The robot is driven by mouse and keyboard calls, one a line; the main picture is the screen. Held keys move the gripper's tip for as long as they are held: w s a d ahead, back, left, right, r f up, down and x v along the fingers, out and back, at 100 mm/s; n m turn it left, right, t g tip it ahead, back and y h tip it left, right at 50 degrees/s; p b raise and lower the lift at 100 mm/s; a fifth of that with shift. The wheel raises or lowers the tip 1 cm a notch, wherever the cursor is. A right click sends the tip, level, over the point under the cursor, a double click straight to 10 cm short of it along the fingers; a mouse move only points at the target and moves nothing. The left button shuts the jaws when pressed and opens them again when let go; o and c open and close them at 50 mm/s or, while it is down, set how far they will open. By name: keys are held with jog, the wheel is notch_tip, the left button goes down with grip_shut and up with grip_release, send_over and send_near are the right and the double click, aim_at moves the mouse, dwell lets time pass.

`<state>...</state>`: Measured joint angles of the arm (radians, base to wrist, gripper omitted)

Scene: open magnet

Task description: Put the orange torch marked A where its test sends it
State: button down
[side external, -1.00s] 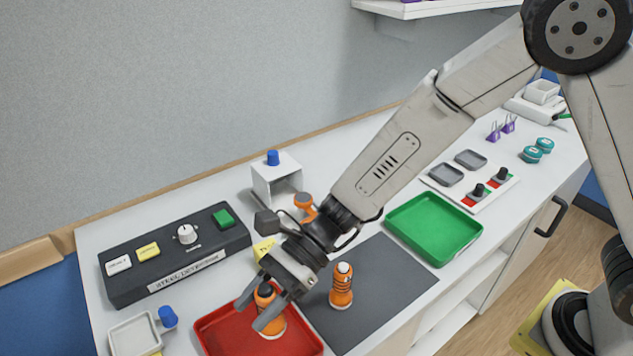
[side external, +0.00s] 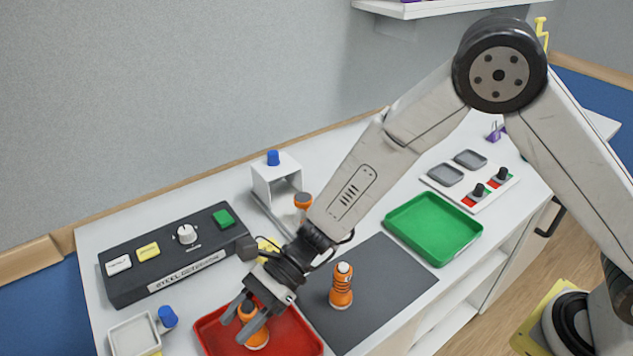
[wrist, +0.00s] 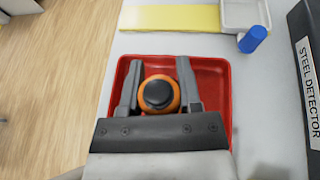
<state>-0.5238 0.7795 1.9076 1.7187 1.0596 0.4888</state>
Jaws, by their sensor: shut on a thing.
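My gripper (side external: 242,320) is over the red tray (side external: 306,340), its fingers closed on the sides of an orange torch (side external: 258,339). In the wrist view the torch (wrist: 158,93) is seen end-on with a black cap, between the two fingers (wrist: 160,72), within the outline of the red tray (wrist: 217,78). I cannot tell whether its base touches the tray floor. No letter is readable on it. A second orange torch (side external: 341,290) stands upright on the dark mat (side external: 380,285). A third orange item (side external: 303,202) is partly hidden behind my arm. The steel detector (side external: 175,262) stands at the left.
An empty green tray (side external: 435,228) lies right of the mat. A white stand (side external: 277,180) with a blue knob is behind my arm. A small white tray (side external: 133,335) and a blue object (side external: 167,317) sit left of the red tray. A control panel (side external: 487,190) is at the back right.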

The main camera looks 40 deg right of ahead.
jog(key=shift+f, duration=0.75)
jog(key=shift+f, duration=0.1)
jog(key=shift+c, duration=1.4)
grip_release()
jog(key=v, duration=1.2)
